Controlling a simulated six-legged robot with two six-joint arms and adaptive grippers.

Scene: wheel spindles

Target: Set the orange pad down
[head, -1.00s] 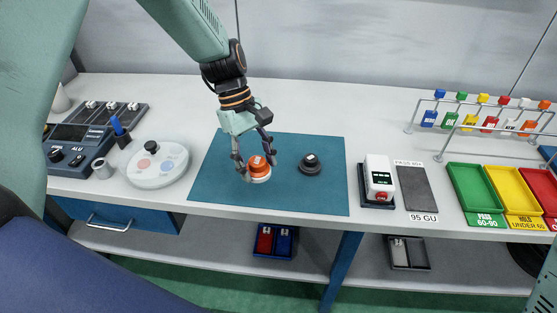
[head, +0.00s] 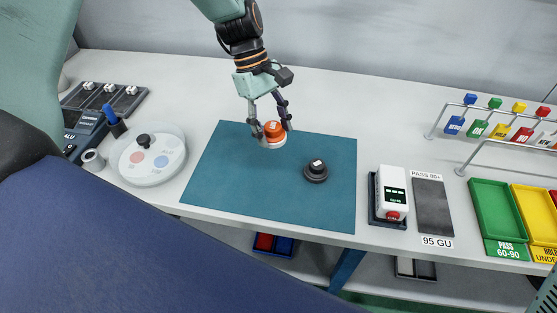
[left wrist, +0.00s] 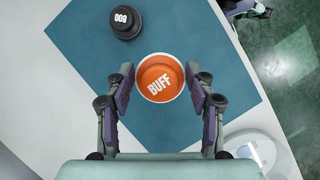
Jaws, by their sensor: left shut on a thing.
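The orange pad (head: 273,130), with an orange top over a pale base, shows near the far edge of the blue mat (head: 240,190). My left gripper (head: 271,130) is shut on it from both sides. In the left wrist view the pad (left wrist: 159,78) reads "BUFF" and sits between the two fingertips (left wrist: 159,82). Whether its underside touches the mat is hard to tell. A dark jointed part at the top right of the left wrist view looks like my right gripper (left wrist: 247,9); its jaws are unclear.
A black pad (head: 316,171) stands on the mat to the right. A round white tray (head: 150,172) lies left of the mat, and a white-and-red device (head: 392,195) stands right of it.

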